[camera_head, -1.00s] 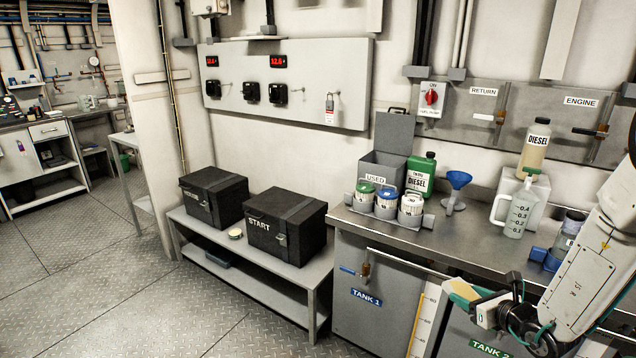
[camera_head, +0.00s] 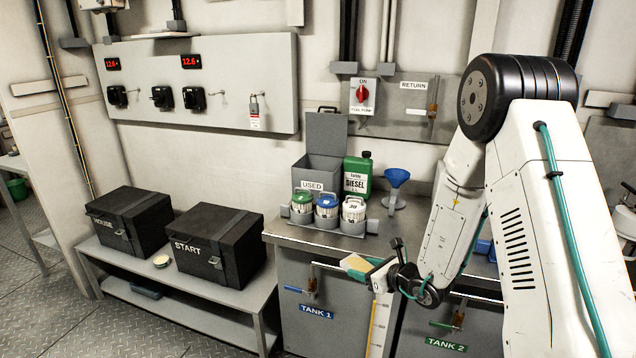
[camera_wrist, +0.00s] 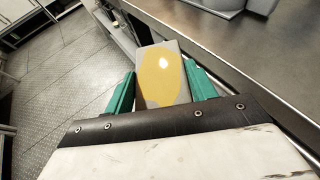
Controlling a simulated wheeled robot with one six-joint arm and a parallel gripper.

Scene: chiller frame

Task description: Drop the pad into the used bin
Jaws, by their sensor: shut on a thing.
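The pad (camera_wrist: 162,78) is a flat pale grey piece with a wet yellow stain. My gripper (camera_wrist: 160,88) is shut on it, with a green finger at each side. In the head view the pad (camera_head: 357,263) shows in my gripper (camera_head: 367,268), in front of the counter's front edge. The used bin (camera_head: 318,170) is a grey box labelled USED at the back of the counter, with its lid standing open. It is up and to the left of my gripper, apart from it. The bin's inside is hidden from the head view.
Filter jars with green, blue and white lids (camera_head: 327,207) stand in a rack before the bin. A green diesel can (camera_head: 357,175) and a blue funnel (camera_head: 396,187) stand to its right. Two black boxes (camera_head: 215,243) sit on the low bench. Floor shows at lower left.

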